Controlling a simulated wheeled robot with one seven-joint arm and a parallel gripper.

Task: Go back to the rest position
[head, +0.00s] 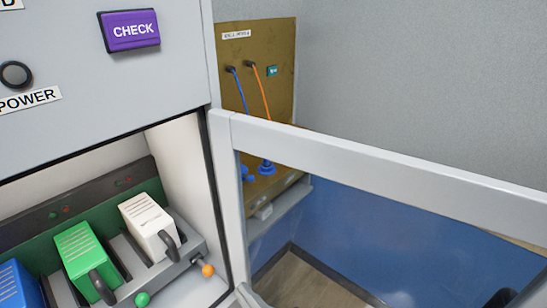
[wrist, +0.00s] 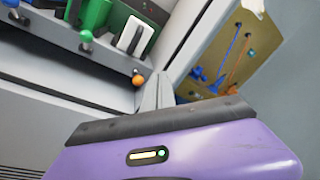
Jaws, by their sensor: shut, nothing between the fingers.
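My gripper (wrist: 157,84) shows in the wrist view, its two slim grey fingers together and empty above a dark band on my purple hand. The fingertips appear in front of the cabinet's edge, close to the orange knob (wrist: 138,80) in the picture; I cannot tell the true gap. In the head view my gripper is not clearly visible. The head view shows the cabinet bay with a white module (head: 148,222), a green module (head: 85,255) and a blue module (head: 14,283), each seated in a rack.
A framed transparent door (head: 380,160) stands open across the right of the head view. Behind it is a brown panel (head: 280,95) with a blue and an orange cable. The purple CHECK button (head: 133,30) and POWER knob (head: 15,74) are above the bay.

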